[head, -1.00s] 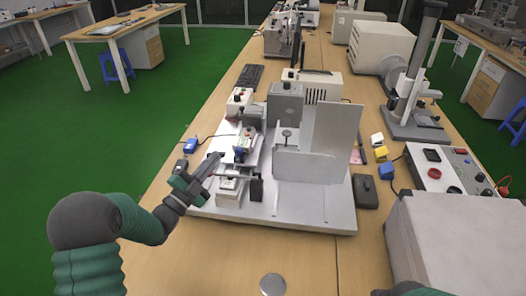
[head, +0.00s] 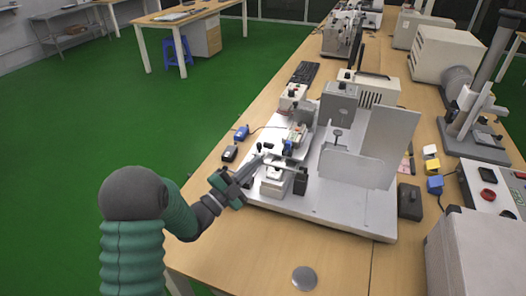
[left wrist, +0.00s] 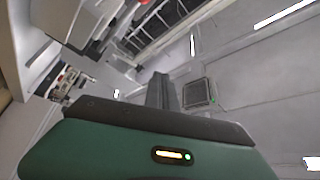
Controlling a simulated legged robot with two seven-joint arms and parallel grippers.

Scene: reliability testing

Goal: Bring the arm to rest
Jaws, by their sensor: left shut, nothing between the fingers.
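My left arm (head: 185,212) comes in from the lower left of the head view, with a grey and green elbow. My left gripper (head: 255,163) is shut and empty. Its tips are at the left front edge of the test rig (head: 340,205), beside its small white and black fixture (head: 275,180); I cannot tell whether they touch. In the left wrist view the shut fingers (left wrist: 161,92) point away from the camera, with nothing between them. My right gripper is not in view.
The wooden table (head: 235,250) has bare wood and a round grey disc (head: 304,278) in front of the rig. A grey box (head: 480,255) stands at right. Green floor (head: 80,150) is open at left.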

